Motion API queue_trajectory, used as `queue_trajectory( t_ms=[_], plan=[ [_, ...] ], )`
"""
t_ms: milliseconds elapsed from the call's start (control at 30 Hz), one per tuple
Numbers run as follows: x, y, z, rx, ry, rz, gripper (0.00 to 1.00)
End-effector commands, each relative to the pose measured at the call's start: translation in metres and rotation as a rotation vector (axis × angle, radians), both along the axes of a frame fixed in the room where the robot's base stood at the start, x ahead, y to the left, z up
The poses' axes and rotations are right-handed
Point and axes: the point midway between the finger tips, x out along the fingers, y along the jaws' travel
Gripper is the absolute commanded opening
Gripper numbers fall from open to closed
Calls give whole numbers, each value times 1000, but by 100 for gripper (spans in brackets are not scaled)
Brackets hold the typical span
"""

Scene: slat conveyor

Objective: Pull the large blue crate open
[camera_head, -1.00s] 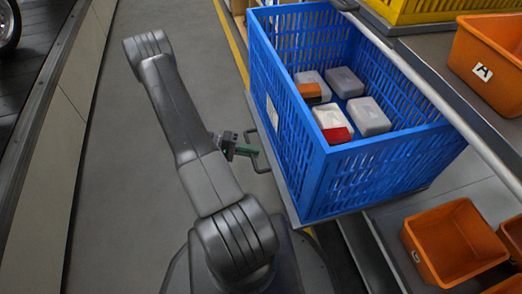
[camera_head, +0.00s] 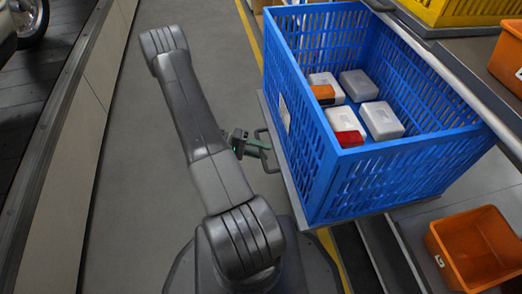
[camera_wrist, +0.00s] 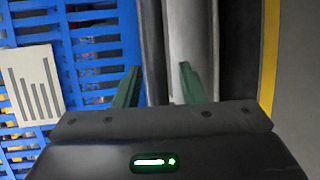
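The large blue crate (camera_head: 395,178) sits on a grey pull-out tray in the right half of the head view, holding several white boxes (camera_head: 380,119). A dark loop handle (camera_head: 277,166) sticks out on the tray's left side. My gripper (camera_head: 262,149) is beside this handle, its green fingers overlapping the loop in the picture. In the wrist view my gripper (camera_wrist: 159,84) has its two green fingers apart, with a grey strip behind the gap. The blue crate wall (camera_wrist: 95,60) with a white label is at left there. Whether the fingers touch the handle cannot be told.
Orange bins (camera_head: 475,248) stand on a lower shelf to the right. A yellow crate (camera_head: 470,10) is at the back right. Grey floor (camera_head: 140,160) lies open to the left, bounded by a dark slat conveyor (camera_head: 50,95). A yellow line (camera_head: 249,35) runs on the floor beside the shelving.

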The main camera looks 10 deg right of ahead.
Motion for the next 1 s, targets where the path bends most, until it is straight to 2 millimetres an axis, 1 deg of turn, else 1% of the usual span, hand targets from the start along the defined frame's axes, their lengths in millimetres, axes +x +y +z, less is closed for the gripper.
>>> queue_trajectory(
  t_ms=[233, 367, 467, 800, 900, 1000],
  plan=[
    [0, 0, 0, -1, 1, -1, 36],
    [3, 8, 3, -1, 0, 1, 36],
    [8, 23, 6, 0, -2, 3, 36],
    [32, 95, 20, 1, -2, 2, 36],
    [36, 110, 23, 1, -1, 1, 36],
    [40, 121, 24, -1, 0, 1, 36]
  ],
)
